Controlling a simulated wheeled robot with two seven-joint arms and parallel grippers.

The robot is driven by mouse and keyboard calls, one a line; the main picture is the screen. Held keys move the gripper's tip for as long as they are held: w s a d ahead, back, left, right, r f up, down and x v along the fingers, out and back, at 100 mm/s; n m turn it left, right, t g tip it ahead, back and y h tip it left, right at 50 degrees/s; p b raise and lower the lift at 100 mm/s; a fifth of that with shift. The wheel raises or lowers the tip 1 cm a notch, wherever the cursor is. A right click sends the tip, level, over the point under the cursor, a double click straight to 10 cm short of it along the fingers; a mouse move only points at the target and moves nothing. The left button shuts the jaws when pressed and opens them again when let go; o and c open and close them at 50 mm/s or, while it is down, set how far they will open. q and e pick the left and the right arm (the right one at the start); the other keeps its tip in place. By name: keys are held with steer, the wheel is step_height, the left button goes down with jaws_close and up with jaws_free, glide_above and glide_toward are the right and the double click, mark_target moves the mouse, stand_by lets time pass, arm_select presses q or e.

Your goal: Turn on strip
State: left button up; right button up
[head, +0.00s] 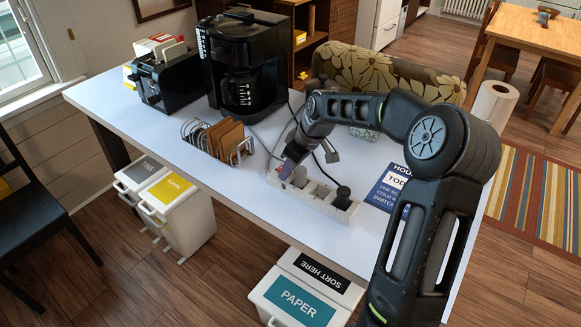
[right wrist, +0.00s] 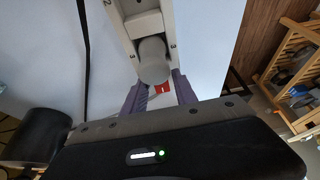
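The white power strip (head: 318,203) lies on the white table, a black plug (head: 343,197) at its right end and a pale grey plug (head: 300,178) near its left end. In the right wrist view the strip (right wrist: 145,22) runs away from me, and the round grey plug (right wrist: 152,62) covers part of it. A red switch (right wrist: 162,88) marked with a white line shows just below that plug. My right gripper (head: 287,168) is at the strip's left end. Its purple fingers (right wrist: 160,86) are apart, one on each side of the switch; contact is unclear. My left gripper is out of view.
A wire rack with brown slices (head: 222,140), a coffee maker (head: 243,65) and a black toaster (head: 166,78) stand behind and left. A blue sign (head: 388,188) lies right of the strip. Cables run behind the strip. The table front is clear.

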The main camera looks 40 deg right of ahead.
jaws_close()
stand_by(0.3)
steer(key=shift+w+a+r+g+p, duration=0.1)
steer(key=shift+w+r+g+p, duration=0.1)
steer(key=shift+g+p, duration=0.25)
steer(key=g+p, duration=0.2)
steer(key=p, duration=0.1)
steer(key=shift+w+a+r+h, duration=0.15)
steer(key=shift+w+r+h, duration=0.15)
steer(key=shift+r+h, duration=0.1)
steer(key=shift+w+f+g+p, duration=0.1)
steer(key=shift+f+g+p, duration=0.15)
steer(key=shift+g+p, duration=0.2)
steer(key=shift+f, duration=0.1)
